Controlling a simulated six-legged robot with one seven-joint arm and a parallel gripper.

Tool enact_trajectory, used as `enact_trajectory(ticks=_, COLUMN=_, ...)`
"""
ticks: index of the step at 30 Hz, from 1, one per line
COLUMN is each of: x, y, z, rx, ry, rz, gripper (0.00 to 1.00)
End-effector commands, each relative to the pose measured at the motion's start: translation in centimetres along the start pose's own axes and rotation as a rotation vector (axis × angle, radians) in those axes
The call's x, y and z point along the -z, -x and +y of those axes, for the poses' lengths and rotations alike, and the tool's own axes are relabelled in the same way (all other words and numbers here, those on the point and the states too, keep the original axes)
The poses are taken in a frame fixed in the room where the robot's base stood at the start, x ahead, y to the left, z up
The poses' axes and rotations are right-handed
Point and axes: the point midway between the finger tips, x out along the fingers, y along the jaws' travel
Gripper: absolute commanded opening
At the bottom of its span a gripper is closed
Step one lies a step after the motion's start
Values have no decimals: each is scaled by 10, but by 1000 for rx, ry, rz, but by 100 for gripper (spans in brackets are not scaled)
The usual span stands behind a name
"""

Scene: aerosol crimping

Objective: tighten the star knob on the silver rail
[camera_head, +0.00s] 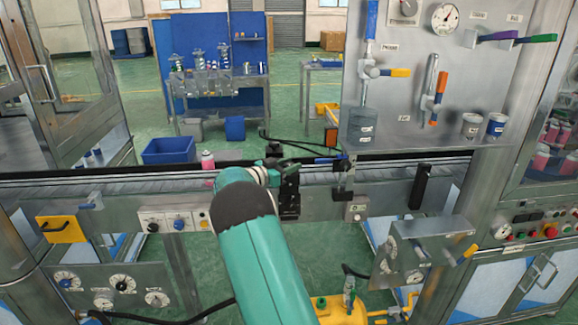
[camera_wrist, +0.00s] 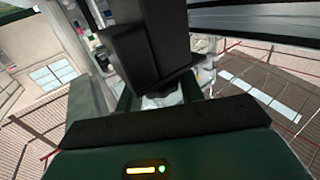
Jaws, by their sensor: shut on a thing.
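The silver rail (camera_head: 320,205) runs across the head view in front of the conveyor. My teal arm reaches up from below, and my gripper (camera_head: 287,190) is at the front of the rail, left of the picture's middle right. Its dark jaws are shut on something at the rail. The star knob itself is hidden by the jaws and wrist; its place at the rail fits what is held. In the wrist view a black block (camera_wrist: 150,45) stands over the gripper's dark front edge, with a small pale part below it. The knob's lobes and turn angle cannot be made out.
Black brackets (camera_head: 343,178) and (camera_head: 420,187) stand on the rail to the right. A pink can (camera_head: 208,160) is on the conveyor at left. A valve panel (camera_head: 430,252) and yellow equipment (camera_head: 342,310) are below right. An upright panel (camera_head: 440,80) rises behind.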

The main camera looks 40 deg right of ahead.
Motion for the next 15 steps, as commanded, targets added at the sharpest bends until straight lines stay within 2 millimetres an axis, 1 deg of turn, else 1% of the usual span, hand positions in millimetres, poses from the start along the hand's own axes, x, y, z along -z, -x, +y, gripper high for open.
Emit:
enact_trajectory(ticks=2, x=2, y=0, z=0, rx=1, ry=-2, rz=2, gripper=15)
enact_trajectory(ticks=3, x=2, y=0, z=0, rx=1, ry=-2, rz=3, gripper=40)
enact_trajectory(ticks=5, x=2, y=0, z=0, rx=1, ry=-2, rz=2, gripper=51)
enact_trajectory(ticks=6, x=2, y=0, z=0, rx=1, ry=-2, rz=2, gripper=59)
enact_trajectory(ticks=15, x=1, y=1, z=0, rx=1, ry=-1, rz=1, gripper=59)
